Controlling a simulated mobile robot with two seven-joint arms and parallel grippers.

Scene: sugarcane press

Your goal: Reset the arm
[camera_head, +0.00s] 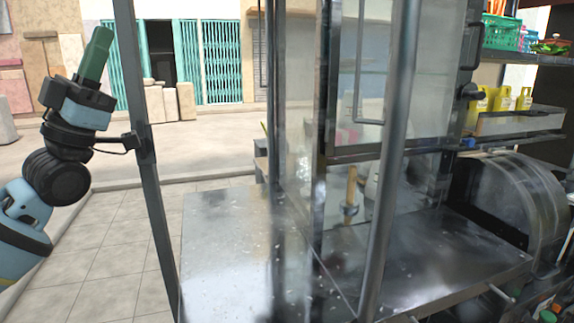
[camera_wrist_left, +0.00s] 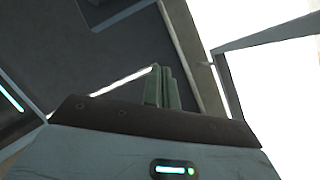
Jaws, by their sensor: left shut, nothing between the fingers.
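My left arm comes in from the left in the head view. Its gripper (camera_head: 97,52) points up, with green fingers closed together and nothing between them. It is to the left of a dark upright post (camera_head: 146,150), raised over the paved ground. In the left wrist view the green fingers (camera_wrist_left: 161,88) stand side by side, shut and empty. My right gripper does not show in either view.
The metal counter (camera_head: 225,245) of the press stall stands right of the post, with glass panels and another slanted post (camera_head: 388,160). Shelves at right hold a green basket (camera_head: 502,32) and yellow bottles (camera_head: 502,98). Tiled ground (camera_head: 110,250) is clear at left.

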